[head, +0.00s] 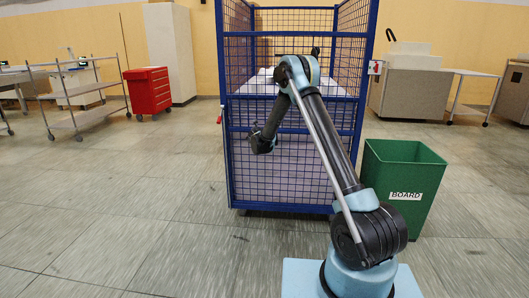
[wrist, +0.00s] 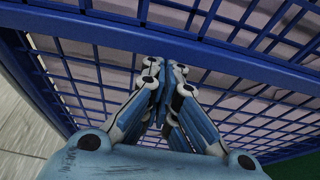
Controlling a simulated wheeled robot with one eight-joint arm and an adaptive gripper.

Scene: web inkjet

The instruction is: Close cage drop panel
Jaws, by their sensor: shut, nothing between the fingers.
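A blue mesh cage (head: 232,165) stands upright in front of me in the head view. Blue bars cross its front at several heights, with mesh between them. Which section is the drop panel, and its exact position, I cannot tell because my arm covers part of the front. My gripper (head: 260,142) is in front of the cage's lower mesh, left of its middle. In the wrist view my gripper (wrist: 167,72) is shut and empty, its fingertips close to a blue bar (wrist: 230,62) and mesh; contact is unclear.
A green bin (head: 404,170) labelled BOARD stands right of the cage. A red drawer cabinet (head: 148,90) and a wheeled cart (head: 85,117) stand back left. Grey machines (head: 410,90) stand back right. Floor left of the cage is clear.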

